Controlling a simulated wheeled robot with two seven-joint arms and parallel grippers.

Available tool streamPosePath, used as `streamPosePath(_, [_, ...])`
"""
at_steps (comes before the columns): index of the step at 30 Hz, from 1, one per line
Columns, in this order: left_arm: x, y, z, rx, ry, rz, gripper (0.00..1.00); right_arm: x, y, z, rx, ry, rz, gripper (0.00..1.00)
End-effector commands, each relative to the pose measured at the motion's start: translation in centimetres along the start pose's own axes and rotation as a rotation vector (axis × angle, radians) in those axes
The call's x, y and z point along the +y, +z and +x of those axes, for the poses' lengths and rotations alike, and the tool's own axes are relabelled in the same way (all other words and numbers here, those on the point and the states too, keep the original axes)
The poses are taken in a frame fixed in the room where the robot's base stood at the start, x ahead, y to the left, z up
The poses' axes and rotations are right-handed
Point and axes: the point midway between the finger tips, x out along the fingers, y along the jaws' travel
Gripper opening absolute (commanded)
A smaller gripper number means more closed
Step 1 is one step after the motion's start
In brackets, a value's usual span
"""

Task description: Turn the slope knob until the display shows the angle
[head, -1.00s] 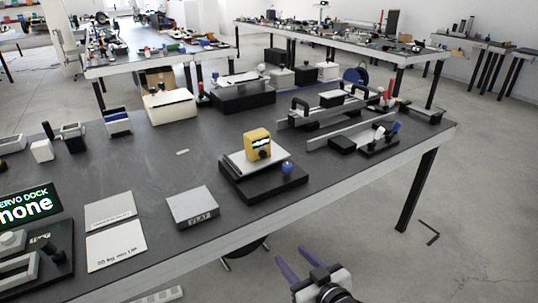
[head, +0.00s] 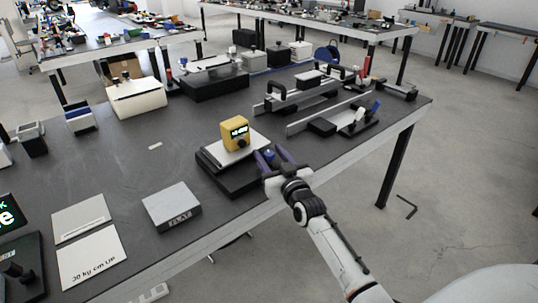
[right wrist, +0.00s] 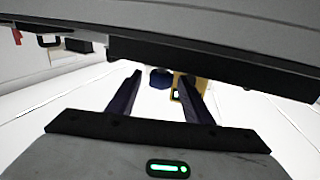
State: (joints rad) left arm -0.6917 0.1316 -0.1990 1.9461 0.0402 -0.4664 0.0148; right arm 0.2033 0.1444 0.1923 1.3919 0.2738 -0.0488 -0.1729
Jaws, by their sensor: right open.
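A yellow box with a small lit display (head: 235,130) stands on a pale tilting plate (head: 223,156) over a black base (head: 222,181). The digits are too small to read surely. The blue slope knob (head: 269,155) is at the right end of the base. My right gripper (head: 273,156) is open, with its purple fingers reaching to the knob. In the right wrist view the knob (right wrist: 160,79) shows between the fingertips (right wrist: 159,75), with a gap on each side; contact is not visible. Part of the yellow box (right wrist: 199,86) shows behind the right finger. My left gripper is out of view.
A grey block marked FLAT (head: 171,207) and a pale plate (head: 91,258) lie left of the base on the table. Black-handled rail fixtures (head: 310,93) stand behind and right. The table's front edge runs just under my right arm.

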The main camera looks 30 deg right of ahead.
Motion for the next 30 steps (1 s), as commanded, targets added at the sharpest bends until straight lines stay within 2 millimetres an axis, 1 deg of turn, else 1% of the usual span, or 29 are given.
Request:
streamPosePath(3, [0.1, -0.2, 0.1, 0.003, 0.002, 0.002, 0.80, 0.0, 0.0, 0.6, 0.000, 0.000, -0.001, 0.46])
streamPosePath(11, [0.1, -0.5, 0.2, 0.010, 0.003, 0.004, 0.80, 0.0, 0.0, 0.7, -0.001, 0.000, -0.001, 0.46])
streamPosePath(18, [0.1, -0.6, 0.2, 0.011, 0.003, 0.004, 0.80, 0.0, 0.0, 0.7, -0.001, 0.000, -0.001, 0.06])
streamPosePath(23, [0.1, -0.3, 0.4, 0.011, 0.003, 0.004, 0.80, 0.1, 0.0, 0.7, 0.003, -0.009, -0.004, 0.05])
streamPosePath(30, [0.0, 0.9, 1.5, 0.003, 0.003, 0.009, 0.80, 0.3, -0.2, 0.9, 0.016, -0.102, -0.012, 0.05])
